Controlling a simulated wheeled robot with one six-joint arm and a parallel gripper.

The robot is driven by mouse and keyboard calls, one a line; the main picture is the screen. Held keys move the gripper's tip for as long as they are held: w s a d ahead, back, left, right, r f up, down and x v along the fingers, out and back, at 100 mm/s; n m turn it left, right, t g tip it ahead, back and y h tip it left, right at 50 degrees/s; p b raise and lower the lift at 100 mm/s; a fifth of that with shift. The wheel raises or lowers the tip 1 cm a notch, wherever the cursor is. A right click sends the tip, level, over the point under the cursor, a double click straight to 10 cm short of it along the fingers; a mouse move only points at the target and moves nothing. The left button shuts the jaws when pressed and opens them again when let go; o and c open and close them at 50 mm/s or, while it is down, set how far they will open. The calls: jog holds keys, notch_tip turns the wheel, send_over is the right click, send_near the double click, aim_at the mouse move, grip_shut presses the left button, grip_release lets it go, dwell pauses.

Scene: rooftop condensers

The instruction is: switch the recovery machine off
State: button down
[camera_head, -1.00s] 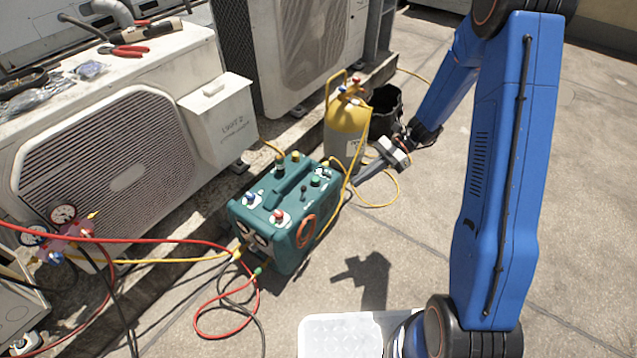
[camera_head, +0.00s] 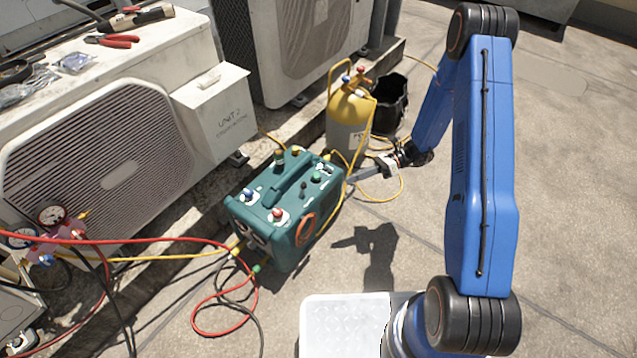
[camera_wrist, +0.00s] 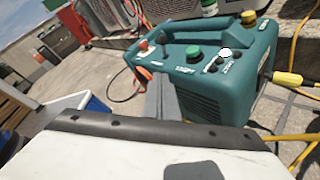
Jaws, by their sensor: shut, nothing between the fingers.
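The recovery machine (camera_head: 262,228) is a teal box with a carry handle, standing upright on the roof floor. Its top carries blue, red and green knobs and small black controls; the green knob (camera_wrist: 193,53) and a black-and-white control (camera_wrist: 225,53) show in the wrist view. I cannot read which position any switch is in. My gripper (camera_head: 350,182) is shut and empty, its fingers pointing at the machine's right end. In the wrist view the closed grey fingers (camera_wrist: 160,102) reach toward the machine's side. Whether they touch it is unclear.
A yellow-topped grey cylinder (camera_head: 345,133) and a black bucket (camera_head: 390,105) stand behind my gripper. Yellow hoses loop around the machine's right end. A red hose (camera_head: 197,312) lies in front. Condensers (camera_head: 105,160) line the left. A white tray (camera_head: 345,300) is near me; floor at right is clear.

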dwell(0.3)
send_near(302, 190)
jog(key=a+f, duration=0.1)
jog(key=s+a+f, duration=0.1)
jog(key=shift+s+a, duration=0.15)
jog(key=shift+a, duration=0.2)
jog(key=shift+a+r, duration=0.1)
jog(key=shift+a, duration=0.4)
jog(key=shift+r, duration=0.15)
